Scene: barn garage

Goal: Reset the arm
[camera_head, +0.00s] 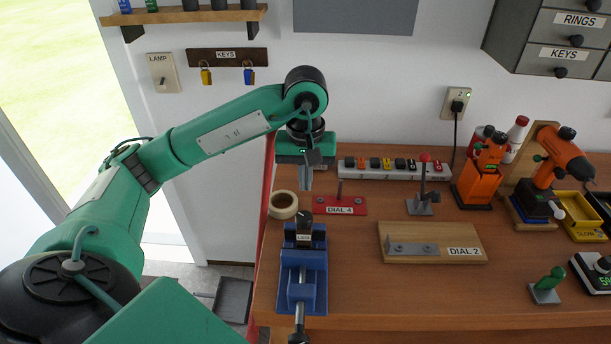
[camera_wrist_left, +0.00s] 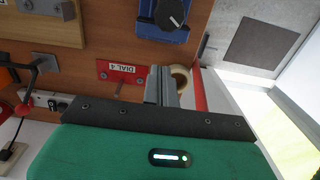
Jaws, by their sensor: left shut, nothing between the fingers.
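My green left arm comes in from the left in the head view. Its left gripper (camera_head: 306,180) points down above the back left of the workbench (camera_head: 350,275). The fingers are shut with nothing between them. In the left wrist view the closed left gripper (camera_wrist_left: 161,84) shows near the tape roll and the red DIAL 4 plate (camera_wrist_left: 122,72). My right gripper is not in view.
A blue vise (camera_head: 303,265) and a tape roll (camera_head: 283,204) are near the gripper. The red DIAL 4 plate (camera_head: 340,205), power strip (camera_head: 380,168), DIAL 2 board (camera_head: 455,240) and orange drill (camera_head: 565,155) stand rightward. The wall shelf (camera_head: 185,16) is above the arm.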

